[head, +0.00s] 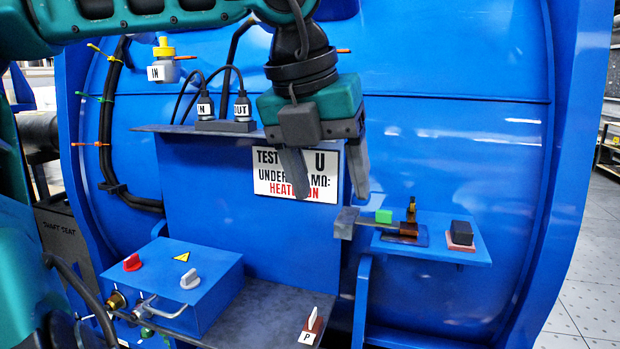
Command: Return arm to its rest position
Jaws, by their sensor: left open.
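My left arm comes in from the upper left in teal and black. Its gripper (328,188) points down in front of a white sign, with its two grey fingers apart and nothing between them. The fingertips are above and left of a small blue shelf (468,252). My right gripper does not show.
A blue box (205,290) with red and grey knobs stands lower left. IN and OUT plugs (242,108) sit behind the gripper. Open floor lies far right.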

